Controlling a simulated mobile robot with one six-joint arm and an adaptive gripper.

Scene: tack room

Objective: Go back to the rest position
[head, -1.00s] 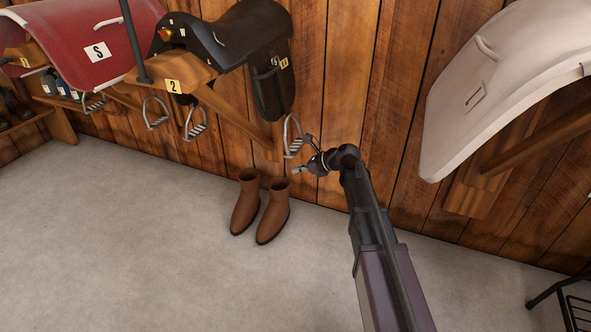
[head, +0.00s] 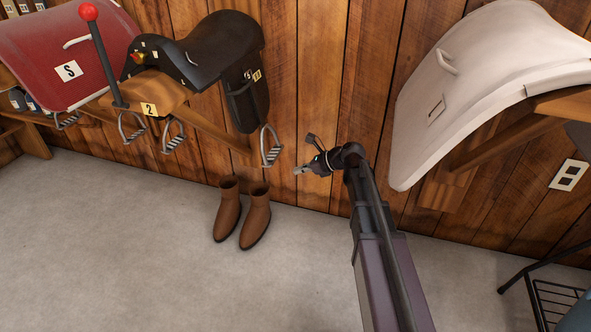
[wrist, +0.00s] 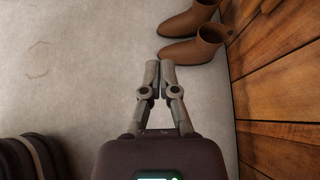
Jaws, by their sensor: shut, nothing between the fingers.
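My gripper (head: 299,170) is at the end of my arm in the middle of the head view, pointing left in front of the wooden wall. It is to the right of the black saddle's hanging stirrup (head: 271,147), with a gap between them in the picture. In the wrist view my gripper (wrist: 159,66) has its two fingers together, with nothing between them. The floor and a pair of brown boots show beyond the fingertips.
Brown boots (head: 242,212) stand on the floor by the wall. A black saddle (head: 208,52) sits on a wooden rack marked 2. A red saddle pad (head: 68,50) is at left. A cream pad (head: 490,75) hangs at right above a black wire rack (head: 552,300). Floor at left is clear.

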